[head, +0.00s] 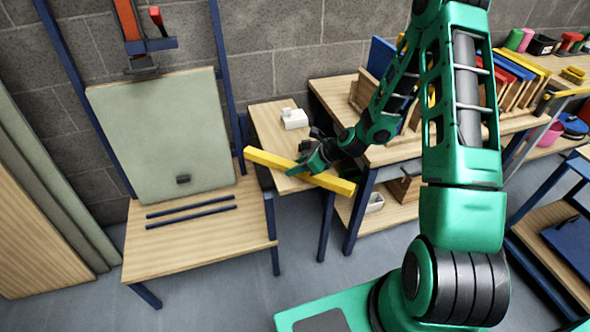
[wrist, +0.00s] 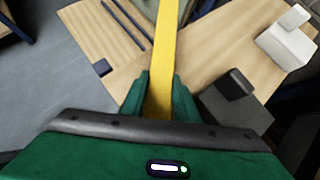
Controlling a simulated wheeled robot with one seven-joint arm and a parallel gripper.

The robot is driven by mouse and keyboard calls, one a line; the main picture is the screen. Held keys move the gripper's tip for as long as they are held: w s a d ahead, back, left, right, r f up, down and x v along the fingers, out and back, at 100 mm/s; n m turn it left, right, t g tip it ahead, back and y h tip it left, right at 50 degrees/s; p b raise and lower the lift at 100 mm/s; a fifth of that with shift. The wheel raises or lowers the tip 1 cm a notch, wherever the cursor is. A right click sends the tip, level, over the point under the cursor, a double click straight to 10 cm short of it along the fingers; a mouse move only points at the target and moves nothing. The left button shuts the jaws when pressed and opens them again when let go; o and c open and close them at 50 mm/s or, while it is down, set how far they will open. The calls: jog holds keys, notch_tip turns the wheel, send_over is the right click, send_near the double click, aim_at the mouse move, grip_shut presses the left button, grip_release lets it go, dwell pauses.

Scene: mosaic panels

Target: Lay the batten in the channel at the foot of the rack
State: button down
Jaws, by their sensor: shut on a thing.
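The yellow batten (head: 272,160) is held across my gripper (head: 313,161), which is shut on it near its middle. In the wrist view the batten (wrist: 165,50) runs away from between the green fingers of my gripper (wrist: 158,97). The rack (head: 235,105) stands at the left on a wooden table (head: 250,238), with a pale green panel (head: 160,135) leaning in it. The channel (head: 190,211), two parallel dark blue strips, lies in front of the panel's foot. It also shows in the wrist view (wrist: 124,25). The batten is above and to the right of the channel, apart from it.
A white block-shaped object (head: 294,118) sits on the small wooden table (head: 265,115) behind my gripper. A red-handled clamp (head: 158,20) is above the panel. A bench (head: 400,150) with several upright boards stands right.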

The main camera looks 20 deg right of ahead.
jog(key=shift+r, duration=0.1)
jog(key=shift+r, duration=0.55)
jog(key=r, duration=0.2)
jog(key=a+r, duration=0.1)
jog(key=shift+s+a+r, duration=0.1)
jog(key=shift+s+r, duration=0.2)
jog(key=shift+s, duration=0.05)
jog(key=s+a+r, duration=0.5)
jog(key=a+r, duration=0.1)
jog(key=a, duration=0.3)
jog(key=w+d+r+m+t+h, duration=0.1)
jog(key=w+d+r, duration=0.3)
jog(key=d, duration=0.4)
jog(key=w+d+r+m+t+h, duration=0.1)
jog(key=w+d+r+m+h, duration=0.1)
jog(key=w+d+r+m, duration=0.2)
jog(key=d+r, duration=0.3)
jog(key=d, duration=0.1)
jog(key=shift+r+m+h, duration=0.2)
jog(key=shift+m+h, duration=0.1)
jog(key=shift+h, duration=0.1)
jog(key=shift+d, duration=0.1)
